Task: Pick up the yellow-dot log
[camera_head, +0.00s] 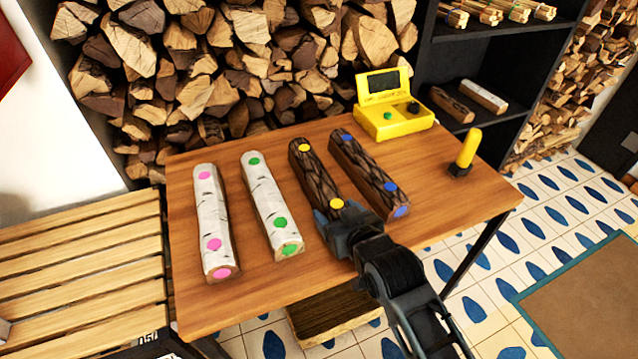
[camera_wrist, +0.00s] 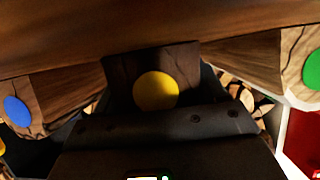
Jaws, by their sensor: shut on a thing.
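The yellow-dot log (camera_head: 316,178) is dark-barked and lies on the wooden table between the green-dot log and the blue-dot log. One yellow dot is at its far end and one near its front end. My gripper (camera_head: 341,219) is shut on the front end of this log. In the wrist view the log's end with a yellow dot (camera_wrist: 156,91) sits between my jaws (camera_wrist: 155,110). The fingertips are partly hidden in both views. I cannot tell whether the log is lifted off the table.
The blue-dot log (camera_head: 368,172) lies close on the right. The white green-dot log (camera_head: 270,203) and pink-dot log (camera_head: 213,220) lie to the left. A yellow device (camera_head: 394,118) and a yellow-handled tool (camera_head: 467,150) stand at the table's back right. The table's (camera_head: 460,206) right front is clear.

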